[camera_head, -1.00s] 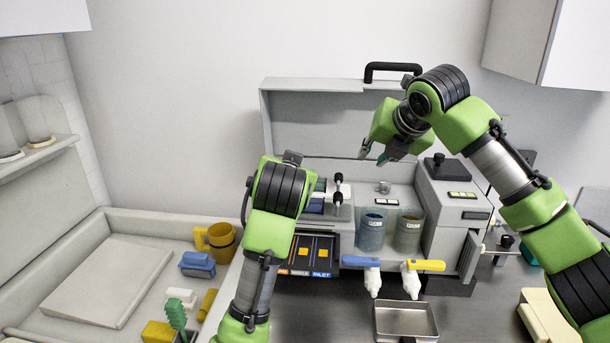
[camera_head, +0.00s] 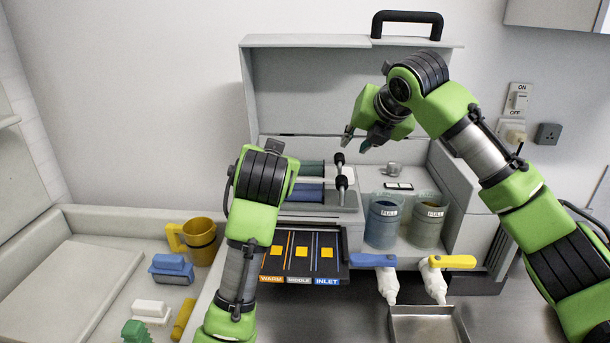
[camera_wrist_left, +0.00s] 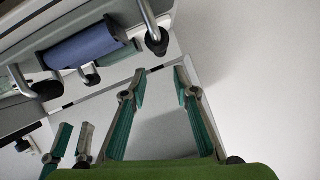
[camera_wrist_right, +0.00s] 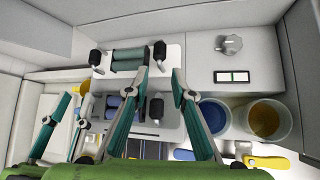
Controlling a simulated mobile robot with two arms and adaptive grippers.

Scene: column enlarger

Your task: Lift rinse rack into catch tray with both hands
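A rack-like assembly with green and blue rollers and black-tipped handles, probably the rinse rack (camera_head: 318,206), sits inside the open grey case. It also shows in the right wrist view (camera_wrist_right: 174,58) and at the upper left of the left wrist view. My left arm hides its left end in the head view. My right gripper (camera_head: 357,142) is open and empty above its right side. My left gripper (camera_wrist_left: 158,73) is open and empty; its fingers are hidden behind its own arm in the head view. A shallow metal tray (camera_head: 428,310), possibly the catch tray, lies below the taps.
Two labelled jars, one blue (camera_head: 383,222) and one amber (camera_head: 426,224), stand right of the rack. Blue and yellow-handled taps project in front. A labelled three-lane panel (camera_head: 300,270) lies below the rack. A yellow mug (camera_head: 200,240) and brushes occupy the left counter.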

